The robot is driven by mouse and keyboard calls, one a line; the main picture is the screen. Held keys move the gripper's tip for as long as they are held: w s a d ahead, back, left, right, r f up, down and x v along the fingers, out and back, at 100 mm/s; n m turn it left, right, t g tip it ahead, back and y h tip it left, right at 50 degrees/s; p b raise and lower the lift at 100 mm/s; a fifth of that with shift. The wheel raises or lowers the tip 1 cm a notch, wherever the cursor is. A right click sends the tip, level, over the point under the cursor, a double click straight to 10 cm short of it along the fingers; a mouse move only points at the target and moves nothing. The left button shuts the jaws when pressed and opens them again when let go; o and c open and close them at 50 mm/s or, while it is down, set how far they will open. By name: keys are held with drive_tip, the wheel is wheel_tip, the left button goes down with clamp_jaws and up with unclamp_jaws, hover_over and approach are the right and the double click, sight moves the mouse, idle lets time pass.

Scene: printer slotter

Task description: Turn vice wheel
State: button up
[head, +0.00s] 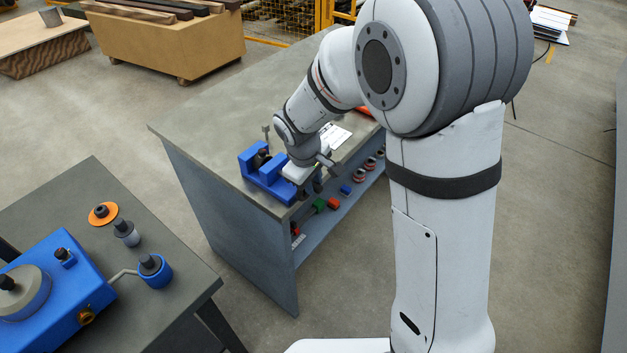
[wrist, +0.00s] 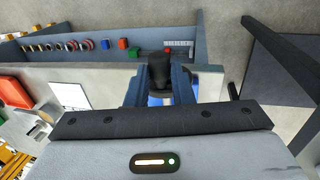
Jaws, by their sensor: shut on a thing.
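The blue vice (head: 262,178) sits on the corner of the grey workbench in the head view. My gripper (head: 317,184) is at the vice's right side, by the bench edge, with my wrist hiding part of that side. In the wrist view my gripper (wrist: 160,84) has its two dark blue fingers on either side of a black knob-like part, seemingly the vice wheel (wrist: 159,68), and is shut on it. A bit of blue shows between and below the fingers. The wheel itself cannot be made out in the head view.
The workbench (head: 215,125) has a lower shelf with several spools and a green block (head: 319,205). A white sheet (head: 335,137) lies on the bench top. A second table at lower left carries a blue machine (head: 62,290). Open floor lies between the tables.

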clamp_jaws()
drive_tip(key=shift+w+r+p, duration=0.1)
drive_tip(key=shift+r+p, duration=0.1)
drive_tip(key=shift+p, duration=0.3)
drive_tip(key=p, duration=0.1)
drive_tip(key=g+y+p, duration=0.1)
drive_tip(key=shift+w+d+r+g+p, duration=0.15)
drive_tip(key=shift+w+d+g+p, duration=0.15)
drive_tip(key=shift+d+p, duration=0.05)
drive_tip(key=w+d+f+g+y+p, duration=0.2)
drive_tip(key=f+g+y+p, duration=0.3)
drive_tip(key=g+y, duration=0.6)
drive_tip(key=w+g, duration=0.1)
drive_tip(key=g, duration=0.2)
drive_tip(key=shift+w+d+f, duration=0.3)
drive_tip(key=shift+d, duration=0.05)
drive_tip(key=shift+f, duration=0.15)
